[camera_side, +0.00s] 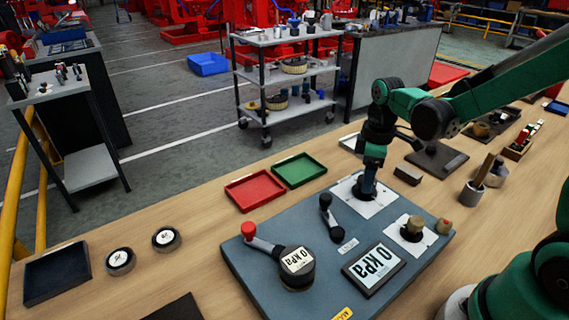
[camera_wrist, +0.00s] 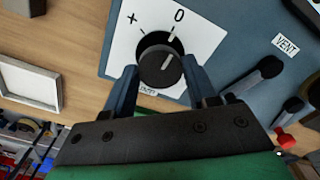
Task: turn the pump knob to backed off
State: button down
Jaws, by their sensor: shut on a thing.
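The pump knob (camera_wrist: 160,66) is a round dark knob on a white plate (camera_wrist: 205,40) marked "+" and "0". A label below it is partly covered. The light pointer line on the knob points up and slightly right, toward the "0" side. My gripper (camera_wrist: 160,82) is shut on the knob, with one blue-grey finger on each side. In the side view my gripper (camera_side: 366,188) reaches down onto the white plate at the back of the blue-grey panel (camera_side: 245,268) and hides most of the knob.
A short black lever (camera_side: 328,212) by the VENT label and a red-ended lever (camera_side: 250,232) stand on the panel. A brass-coloured knob (camera_side: 412,228) stands to the right. Red (camera_side: 261,189) and green (camera_side: 299,169) trays lie behind the panel.

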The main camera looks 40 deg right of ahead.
jog(key=shift+c, duration=1.3)
grip_release()
jog(key=shift+r, duration=0.1)
jog(key=shift+r, duration=2.7)
